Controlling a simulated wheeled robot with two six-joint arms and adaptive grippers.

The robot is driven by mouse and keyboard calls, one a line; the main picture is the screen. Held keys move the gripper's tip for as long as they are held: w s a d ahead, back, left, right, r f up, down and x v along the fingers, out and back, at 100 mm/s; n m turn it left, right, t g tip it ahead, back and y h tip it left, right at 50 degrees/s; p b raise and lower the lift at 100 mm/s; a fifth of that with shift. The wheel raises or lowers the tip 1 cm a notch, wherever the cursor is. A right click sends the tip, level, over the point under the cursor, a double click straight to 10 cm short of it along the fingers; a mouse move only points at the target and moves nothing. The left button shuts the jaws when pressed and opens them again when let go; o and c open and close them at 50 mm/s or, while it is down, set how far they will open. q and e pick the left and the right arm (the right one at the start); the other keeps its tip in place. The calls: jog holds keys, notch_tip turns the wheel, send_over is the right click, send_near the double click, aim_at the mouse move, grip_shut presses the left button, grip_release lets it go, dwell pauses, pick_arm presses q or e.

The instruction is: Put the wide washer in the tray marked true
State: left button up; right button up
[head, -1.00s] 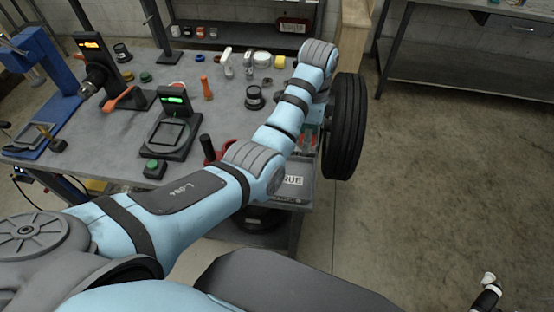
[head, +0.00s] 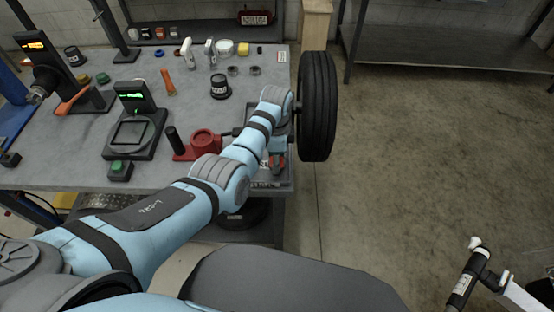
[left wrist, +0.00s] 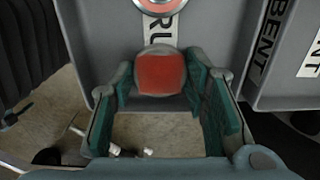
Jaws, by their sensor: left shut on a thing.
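My left gripper (head: 277,160) is over the trays at the bench's near right corner. In the left wrist view, its teal fingers (left wrist: 165,88) are on both sides of a rounded red thing (left wrist: 160,72); I cannot tell whether this is the wide washer. The grey tray marked TRUE (left wrist: 112,30) lies beyond the fingers, its label partly covered by the red thing. A silver ring with a red centre (left wrist: 158,4) shows over that label, cut by the top edge. My right gripper is not in view.
A tray marked BENT (left wrist: 288,85) is beside the TRUE tray. A large black tyre (head: 317,105) stands close to my left wrist. A red clamp-like tool (head: 203,142), a gauge with a green display (head: 133,97) and two dark rings (head: 243,71) are on the bench.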

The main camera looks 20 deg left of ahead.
pick_arm(q)
jog(key=shift+f, duration=0.1)
jog(key=o, duration=1.1)
jog(key=shift+o, duration=0.2)
notch_tip(320, 180, up, 12)
jog(key=p, duration=0.3)
jog(key=shift+r, duration=0.2)
